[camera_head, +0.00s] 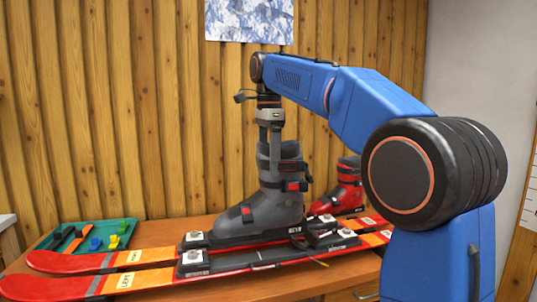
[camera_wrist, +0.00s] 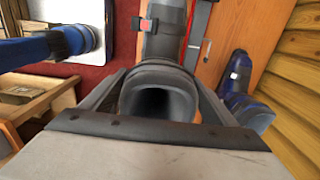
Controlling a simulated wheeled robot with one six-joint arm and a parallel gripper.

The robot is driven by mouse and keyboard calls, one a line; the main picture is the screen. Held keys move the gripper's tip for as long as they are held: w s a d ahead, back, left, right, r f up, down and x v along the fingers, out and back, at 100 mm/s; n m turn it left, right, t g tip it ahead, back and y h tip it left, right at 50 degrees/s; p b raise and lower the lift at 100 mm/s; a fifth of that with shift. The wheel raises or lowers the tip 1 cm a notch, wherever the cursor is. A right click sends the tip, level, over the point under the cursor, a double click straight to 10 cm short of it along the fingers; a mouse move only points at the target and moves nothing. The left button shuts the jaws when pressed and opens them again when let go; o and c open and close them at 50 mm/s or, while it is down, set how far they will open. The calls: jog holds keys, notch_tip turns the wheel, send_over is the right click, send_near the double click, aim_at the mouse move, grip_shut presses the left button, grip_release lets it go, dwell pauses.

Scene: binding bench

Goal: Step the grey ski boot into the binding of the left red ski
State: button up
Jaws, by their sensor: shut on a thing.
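The grey ski boot (camera_head: 265,208) hangs upright from my gripper (camera_head: 271,147), toe to the left, with black buckles and red marks. My gripper is shut on the boot's upper cuff; the wrist view shows the dark boot opening (camera_wrist: 160,100) between the fingers. Two red-orange skis lie side by side on the bench. The near one, the left ski (camera_head: 75,287), is labelled LEFT and has a binding toe piece (camera_head: 193,260) and a heel piece (camera_head: 330,238). The boot's sole overlaps the far ski (camera_head: 75,262) in the picture; I cannot tell whether it touches.
A red boot (camera_head: 347,190) stands behind the skis at the right. A green tray (camera_head: 128,236) with small coloured blocks and tools lies at the left. The wooden wall is close behind the bench (camera_head: 165,224). The wrist view shows a blue boot (camera_wrist: 238,80) near that wall.

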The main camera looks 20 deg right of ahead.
aim_at(269, 182)
jog(key=shift+f, duration=3.5)
dwell(0.4)
jog(key=o, duration=2.1)
jog(key=shift+r, duration=0.1)
notch_tip(269, 182, up, 10)
jog(key=shift+s, duration=0.15)
